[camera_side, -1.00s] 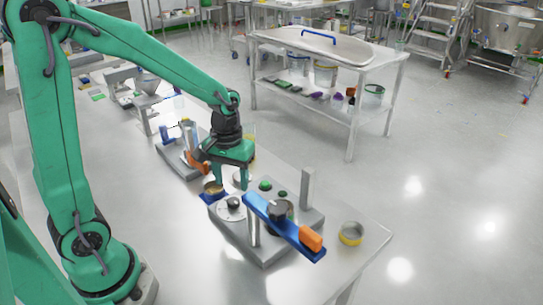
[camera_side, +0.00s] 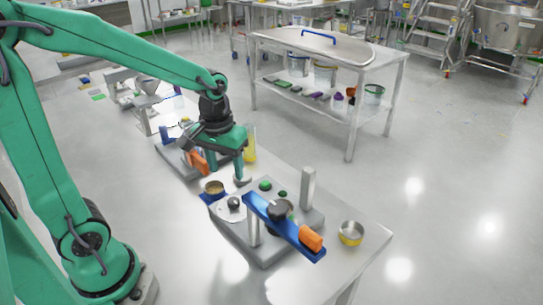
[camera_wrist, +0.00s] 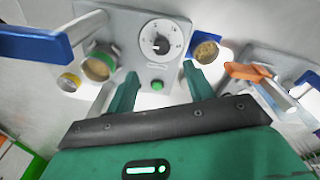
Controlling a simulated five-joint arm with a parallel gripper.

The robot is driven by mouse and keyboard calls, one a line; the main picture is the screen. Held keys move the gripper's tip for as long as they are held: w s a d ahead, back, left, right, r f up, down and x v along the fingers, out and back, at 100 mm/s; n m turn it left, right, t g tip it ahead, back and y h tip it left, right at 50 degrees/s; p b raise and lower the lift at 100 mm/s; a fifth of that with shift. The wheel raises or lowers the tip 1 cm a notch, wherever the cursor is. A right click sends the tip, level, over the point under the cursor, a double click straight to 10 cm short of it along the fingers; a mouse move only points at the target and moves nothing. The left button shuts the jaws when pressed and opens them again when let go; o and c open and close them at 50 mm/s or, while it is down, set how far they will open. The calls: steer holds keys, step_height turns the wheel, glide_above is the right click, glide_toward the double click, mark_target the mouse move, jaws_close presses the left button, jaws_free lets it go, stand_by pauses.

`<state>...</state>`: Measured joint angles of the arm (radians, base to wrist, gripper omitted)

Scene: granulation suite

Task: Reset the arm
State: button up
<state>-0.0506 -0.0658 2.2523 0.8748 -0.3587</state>
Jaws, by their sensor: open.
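My gripper (camera_side: 224,170) is open and empty, raised above the far left part of the grey press station (camera_side: 262,250). In the wrist view its two green fingers (camera_wrist: 162,82) are spread, with a green button (camera_wrist: 157,85) and a round white dial (camera_wrist: 161,37) of the station visible between and beyond them. The dial also shows in the side view (camera_side: 229,212). Nothing is between the fingers.
A cup of grains (camera_side: 214,188) stands left of the station. A yellow-banded cup (camera_side: 351,234) stands near the table's right corner. A second lever device with an orange grip (camera_side: 198,162) is close behind my gripper.

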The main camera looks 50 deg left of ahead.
steer(key=s+d+r+m+t, duration=0.1)
steer(key=s+r+m+t, duration=0.3)
steer(key=s+r, duration=0.5)
steer(key=shift+s+d+m+t, duration=0.15)
steer(key=shift+d+m+t, duration=0.15)
stand_by(1.1)
